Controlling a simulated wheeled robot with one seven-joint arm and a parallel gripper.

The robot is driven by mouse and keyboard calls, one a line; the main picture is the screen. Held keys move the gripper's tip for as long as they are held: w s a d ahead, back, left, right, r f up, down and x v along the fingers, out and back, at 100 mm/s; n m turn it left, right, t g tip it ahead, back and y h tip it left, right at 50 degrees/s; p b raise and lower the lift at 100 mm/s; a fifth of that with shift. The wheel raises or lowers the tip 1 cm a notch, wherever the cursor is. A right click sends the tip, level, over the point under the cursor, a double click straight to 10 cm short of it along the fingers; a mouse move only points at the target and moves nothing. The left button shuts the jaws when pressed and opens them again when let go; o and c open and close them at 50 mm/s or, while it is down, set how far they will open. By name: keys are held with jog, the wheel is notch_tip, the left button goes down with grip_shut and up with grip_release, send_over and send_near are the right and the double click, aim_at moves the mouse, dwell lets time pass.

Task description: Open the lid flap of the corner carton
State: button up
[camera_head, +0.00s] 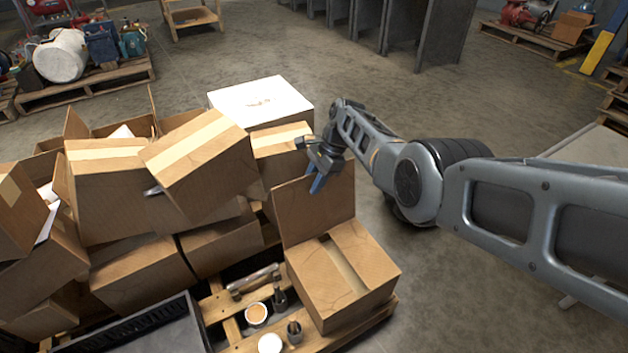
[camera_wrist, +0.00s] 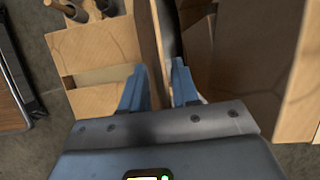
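The corner carton (camera_head: 345,285) is a brown box on the near right corner of the pallet. One lid flap (camera_head: 312,208) stands up steeply from its far side; the rest of its top shows a narrow pale strip. My gripper (camera_head: 317,183) is at the upper part of this flap, with a blue finger in front of it. In the wrist view, the fingers (camera_wrist: 160,85) are apart, with the flap's edge (camera_wrist: 157,45) running between them. Firm contact cannot be told. The carton's top also shows in the wrist view (camera_wrist: 100,45).
Several brown cartons (camera_head: 200,160) are piled to the left, with a white-topped box (camera_head: 262,101) behind. Bottles and round tubs (camera_head: 257,314) stand on the wooden pallet (camera_head: 350,335) beside the carton, near a dark crate (camera_head: 150,330).

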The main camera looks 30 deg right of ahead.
jog(key=shift+r, duration=0.1)
jog(key=p+v, duration=0.4)
jog(key=v, duration=0.3)
jog(key=shift+d+r, duration=0.2)
jog(key=shift+s, duration=0.1)
